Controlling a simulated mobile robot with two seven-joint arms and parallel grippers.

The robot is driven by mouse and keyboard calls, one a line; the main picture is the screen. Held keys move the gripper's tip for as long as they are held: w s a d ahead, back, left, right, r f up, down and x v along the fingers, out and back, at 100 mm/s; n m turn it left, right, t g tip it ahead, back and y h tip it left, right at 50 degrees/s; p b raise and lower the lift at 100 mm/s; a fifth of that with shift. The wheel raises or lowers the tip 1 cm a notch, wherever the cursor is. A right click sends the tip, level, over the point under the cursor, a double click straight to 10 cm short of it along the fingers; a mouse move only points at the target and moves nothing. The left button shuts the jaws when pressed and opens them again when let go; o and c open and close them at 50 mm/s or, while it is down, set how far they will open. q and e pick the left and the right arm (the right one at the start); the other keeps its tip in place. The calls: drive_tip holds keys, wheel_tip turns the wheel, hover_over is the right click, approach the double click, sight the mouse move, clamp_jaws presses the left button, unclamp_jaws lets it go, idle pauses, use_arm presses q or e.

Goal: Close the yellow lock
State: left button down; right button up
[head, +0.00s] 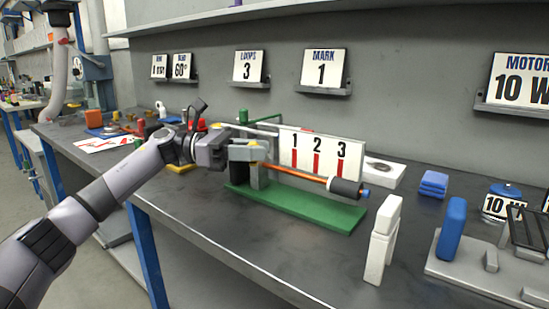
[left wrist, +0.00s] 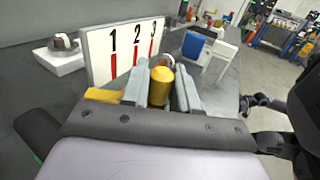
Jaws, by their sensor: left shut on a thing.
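The yellow lock shows as a yellow rounded knob (left wrist: 161,86) between the two grey fingers of my left gripper (head: 243,152) in the left wrist view. A flat yellow piece (left wrist: 104,95) sticks out left of the fingers. In the head view the gripper is at the grey post at the left end of the green stand (head: 305,208), shut on the knob and covering most of the lock. A copper-coloured rod (head: 295,173) with a black sleeve (head: 345,187) runs right from there. My right gripper is not seen.
A white board marked 1, 2, 3 (head: 321,153) stands behind the rod. White blocks (head: 382,240), a blue block (head: 450,230) on a grey tray and blue pads (head: 433,183) are to the right. The grey bench front is mostly clear.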

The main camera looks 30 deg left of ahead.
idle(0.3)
use_arm(q)
drive_tip(key=c, duration=1)
unclamp_jaws()
drive_tip(key=shift+a, duration=0.1)
drive_tip(key=shift+s+a, duration=0.1)
drive_tip(key=shift+v, duration=3.45)
